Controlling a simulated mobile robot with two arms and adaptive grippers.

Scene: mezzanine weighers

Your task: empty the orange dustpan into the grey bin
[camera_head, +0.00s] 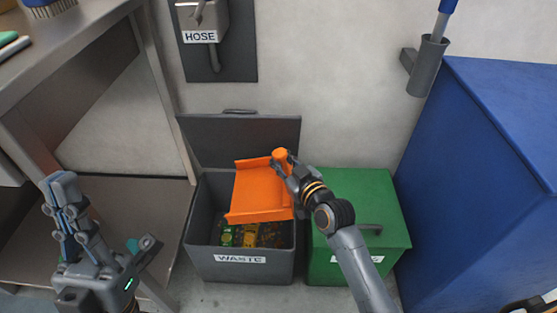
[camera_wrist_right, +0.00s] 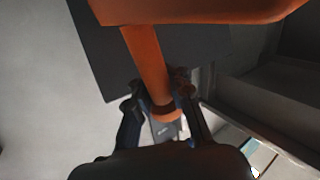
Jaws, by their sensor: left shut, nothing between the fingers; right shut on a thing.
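The orange dustpan (camera_head: 261,192) is over the open grey bin (camera_head: 240,270) labelled WASTE, its pan tilted down toward the front. My right gripper (camera_head: 284,165) is shut on the dustpan's handle; the right wrist view also shows the gripper (camera_wrist_right: 163,108) around the orange handle (camera_wrist_right: 148,65). Yellow, green and brown bits (camera_head: 250,236) lie inside the bin below the pan. The pan's face looks bare in the head view. The bin's lid (camera_head: 240,140) stands open against the wall. My left gripper (camera_head: 62,190) is shut and empty, at the left by the bench.
A green bin (camera_head: 370,195) with its lid closed stands just right of the grey bin. A large blue cabinet (camera_head: 480,180) is further right. A steel bench (camera_head: 60,60) is at the left. A hose box (camera_head: 203,20) and a grey holder (camera_head: 428,65) are on the wall.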

